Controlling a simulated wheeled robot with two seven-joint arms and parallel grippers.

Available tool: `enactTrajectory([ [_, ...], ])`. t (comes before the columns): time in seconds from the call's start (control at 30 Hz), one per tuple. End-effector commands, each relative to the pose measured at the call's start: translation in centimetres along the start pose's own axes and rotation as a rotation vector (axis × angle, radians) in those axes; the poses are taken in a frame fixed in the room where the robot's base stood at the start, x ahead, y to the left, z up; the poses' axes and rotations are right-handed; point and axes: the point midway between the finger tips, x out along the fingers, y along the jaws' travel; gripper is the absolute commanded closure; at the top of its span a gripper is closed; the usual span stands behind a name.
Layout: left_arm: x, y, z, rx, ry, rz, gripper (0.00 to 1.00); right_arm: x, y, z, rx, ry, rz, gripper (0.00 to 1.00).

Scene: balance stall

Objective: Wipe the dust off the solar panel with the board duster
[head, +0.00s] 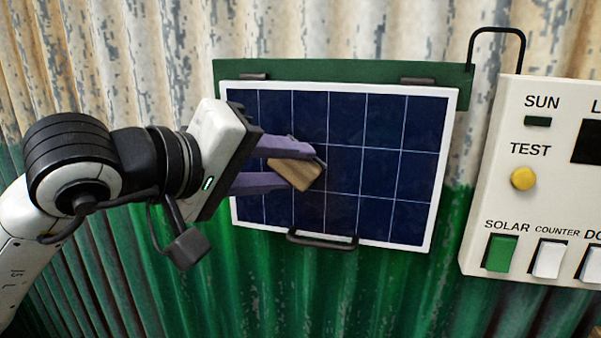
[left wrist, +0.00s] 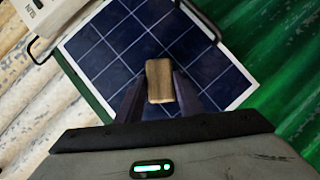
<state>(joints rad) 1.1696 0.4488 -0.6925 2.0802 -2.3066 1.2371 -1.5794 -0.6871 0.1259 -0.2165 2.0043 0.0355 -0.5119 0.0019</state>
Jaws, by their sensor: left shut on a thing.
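The solar panel (head: 385,170) is dark blue with white grid lines and a white frame, fixed upright on a green board against the wall. It also shows in the left wrist view (left wrist: 105,55). My left gripper (head: 305,165) is shut on the board duster (head: 297,173), a wooden block, in front of the panel's left-middle part. The duster shows between the fingers in the left wrist view (left wrist: 159,80). Its wiping face is hidden, and I cannot tell whether it touches the panel. Faint brownish dust seems to show near the duster. My right gripper is not in view.
A white control box (head: 545,180) with a yellow test button (head: 523,178) and several switches stands at the right. A black handle (head: 322,241) sticks out below the panel. A corrugated metal wall (head: 390,290) lies behind everything.

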Motion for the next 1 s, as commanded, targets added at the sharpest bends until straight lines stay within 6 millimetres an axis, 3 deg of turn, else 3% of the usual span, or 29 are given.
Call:
enactTrajectory([
  [0.17, -0.2, -0.2, -0.6, -0.002, 0.006, -0.002, 0.84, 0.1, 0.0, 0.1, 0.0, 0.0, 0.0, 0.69],
  [0.43, -0.8, 1.0, -1.1, -0.001, 0.006, -0.001, 0.84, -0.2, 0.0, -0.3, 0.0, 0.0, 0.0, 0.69],
  [1.0, 1.0, 3.1, 1.9, -0.001, 0.002, 0.0, 0.84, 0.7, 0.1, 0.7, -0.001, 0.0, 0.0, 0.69],
])
